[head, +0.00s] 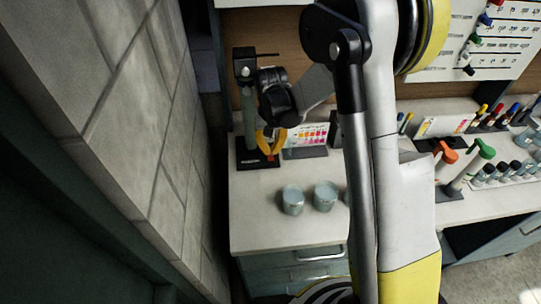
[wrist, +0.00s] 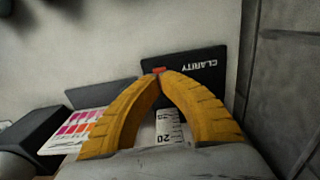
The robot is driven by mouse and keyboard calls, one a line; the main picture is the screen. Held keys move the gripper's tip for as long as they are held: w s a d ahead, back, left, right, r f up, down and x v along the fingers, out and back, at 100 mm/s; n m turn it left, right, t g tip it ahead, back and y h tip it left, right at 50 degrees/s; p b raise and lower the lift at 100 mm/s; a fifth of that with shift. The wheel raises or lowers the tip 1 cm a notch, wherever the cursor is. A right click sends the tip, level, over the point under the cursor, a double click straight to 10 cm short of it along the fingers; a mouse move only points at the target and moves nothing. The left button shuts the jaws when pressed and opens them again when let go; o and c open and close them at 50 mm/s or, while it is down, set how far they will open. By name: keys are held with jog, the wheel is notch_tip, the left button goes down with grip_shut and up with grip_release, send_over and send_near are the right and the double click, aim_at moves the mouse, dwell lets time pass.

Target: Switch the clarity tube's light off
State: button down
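In the wrist view the base (wrist: 205,70) reads "CLARITY". A small red switch (wrist: 159,70) on the base shows at my fingertips; I cannot tell whether they touch it. A white scale marked 20 (wrist: 168,128) shows between my fingers. My gripper (head: 270,155) has yellow fingers, pointing down just over the base. In the wrist view my gripper (wrist: 161,75) has its tips together, with nothing seen held.
A colour card (head: 306,140) stands right of the base. Two lidded cups (head: 292,199) (head: 325,195) stand in front. Orange-topped (head: 446,154) and green-topped (head: 480,153) items and several vials (head: 485,173) stand farther right. A block wall (head: 140,110) is close on the left.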

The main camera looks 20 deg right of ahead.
aim_at(271, 158)
jog(key=shift+f+b, duration=1.5)
jog(key=shift+f, duration=0.3)
dwell(0.6)
jog(key=shift+r+p, duration=2.05)
jog(key=shift+r, duration=1.45)
jog(key=shift+r, duration=0.1)
